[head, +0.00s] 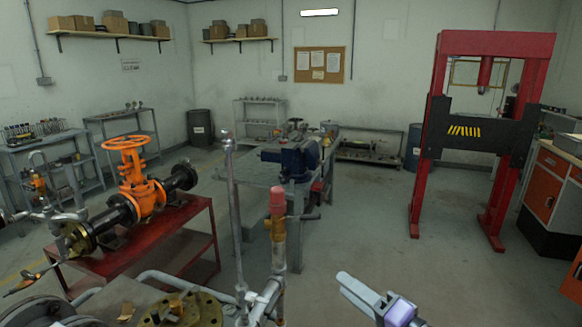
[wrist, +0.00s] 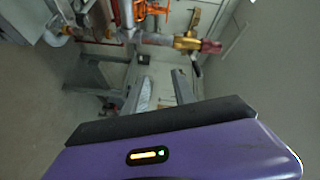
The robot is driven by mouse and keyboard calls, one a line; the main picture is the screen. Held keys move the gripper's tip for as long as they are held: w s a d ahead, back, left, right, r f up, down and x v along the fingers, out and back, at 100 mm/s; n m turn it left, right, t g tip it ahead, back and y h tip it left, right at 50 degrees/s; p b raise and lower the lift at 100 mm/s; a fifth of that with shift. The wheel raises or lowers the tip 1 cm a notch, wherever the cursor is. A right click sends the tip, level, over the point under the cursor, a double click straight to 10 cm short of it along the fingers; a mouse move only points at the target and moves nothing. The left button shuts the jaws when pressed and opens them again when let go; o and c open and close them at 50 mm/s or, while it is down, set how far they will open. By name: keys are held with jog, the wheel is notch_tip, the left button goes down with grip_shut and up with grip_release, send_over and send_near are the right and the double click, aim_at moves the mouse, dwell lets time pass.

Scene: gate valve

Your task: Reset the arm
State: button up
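My gripper (head: 346,282) shows at the bottom of the head view, right of centre, with pale grey fingers and a purple body. It is held in free space above the floor and touches nothing that I can see. In the wrist view two grey fingers stand apart with an empty gap between them, so my gripper (wrist: 163,78) looks open. The orange gate valve (head: 142,190) with its orange handwheel (head: 126,144) sits on a red stand to the left, well away from my gripper. Part of the orange valve (wrist: 152,8) shows at the top of the wrist view.
A pipe with a red-capped brass fitting (head: 278,228) rises left of my gripper. A workbench (head: 262,176) with a blue vise (head: 290,157) stands behind. A red press frame (head: 422,180) and an orange cabinet (head: 548,186) stand right. The floor between is clear.

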jog(key=s+d+f+t+h, duration=0.2)
jog(key=s+d+f+h, duration=0.3)
jog(key=s, duration=0.2)
jog(key=s+d+f+t+h, duration=0.1)
jog(key=s+d+f+h, duration=0.35)
jog(key=s, duration=0.35)
jog(key=s+a+f+n+g+h+b, duration=0.1)
jog(key=s+n, duration=0.5)
jog(key=s, duration=2.3)
jog(key=shift+s+a+f+n+g+b, duration=0.25)
jog(key=shift+f+n+g+b, duration=0.15)
jog(key=shift+g+b, duration=0.3)
